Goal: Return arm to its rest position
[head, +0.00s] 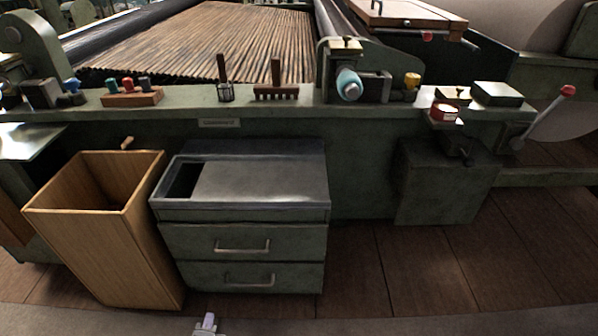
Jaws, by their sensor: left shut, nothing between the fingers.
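My left gripper (207,322) shows only as a small pale tip at the bottom edge of the head view, left of centre. It is low, in front of the drawer cabinet (265,195) and apart from it. It is shut with nothing seen in it. The rest of the left arm is out of view. My right gripper is not in view.
A tall open wooden bin (140,245) stands left of the cabinet. Behind them runs a green machine bench (360,130) with brushes, knobs and small blocks on its ledge. The wooden floor (440,270) at the right is clear.

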